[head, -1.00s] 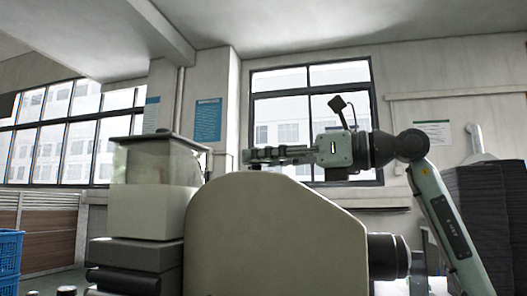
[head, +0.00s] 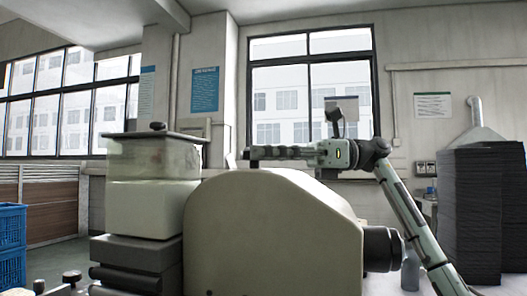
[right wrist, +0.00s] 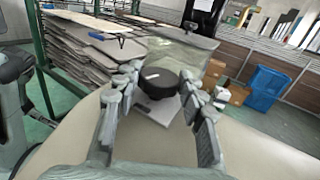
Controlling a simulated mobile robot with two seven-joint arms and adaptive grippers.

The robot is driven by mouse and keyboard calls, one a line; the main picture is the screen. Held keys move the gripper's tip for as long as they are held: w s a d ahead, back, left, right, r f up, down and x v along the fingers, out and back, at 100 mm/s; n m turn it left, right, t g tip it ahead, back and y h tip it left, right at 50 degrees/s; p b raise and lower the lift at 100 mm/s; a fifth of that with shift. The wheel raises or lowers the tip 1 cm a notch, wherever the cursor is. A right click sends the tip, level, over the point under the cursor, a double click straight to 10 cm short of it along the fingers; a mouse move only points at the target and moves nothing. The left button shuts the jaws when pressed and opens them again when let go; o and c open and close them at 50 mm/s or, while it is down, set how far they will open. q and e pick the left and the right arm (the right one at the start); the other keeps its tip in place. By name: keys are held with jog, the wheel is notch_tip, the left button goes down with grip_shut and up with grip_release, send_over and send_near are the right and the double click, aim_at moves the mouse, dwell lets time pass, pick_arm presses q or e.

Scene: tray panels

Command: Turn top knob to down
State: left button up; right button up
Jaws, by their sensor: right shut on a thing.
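The top knob (right wrist: 158,84) is round and black with a white pointer line on its face. It sits over a small light plate (right wrist: 160,109) on the cream machine housing. In the right wrist view, the fingers of my right gripper (right wrist: 163,78) reach along both sides of the knob and are shut on it. In the head view, my right gripper (head: 262,153) lies level just above the top left of the cream housing (head: 270,225). The knob cannot be told apart from the fingertips there. My left gripper is not in view.
A clear-walled box (head: 152,158) with a dark lid stands left of the housing. A black cylinder (head: 382,248) juts from the housing's right side. Blue crates (head: 10,240) stand at far left, and a dark stack (head: 478,205) at right.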

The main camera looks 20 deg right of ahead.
dwell(0.4)
jog(key=o, duration=1.2)
jog(key=d, duration=1.2)
jog(key=shift+s, duration=0.4)
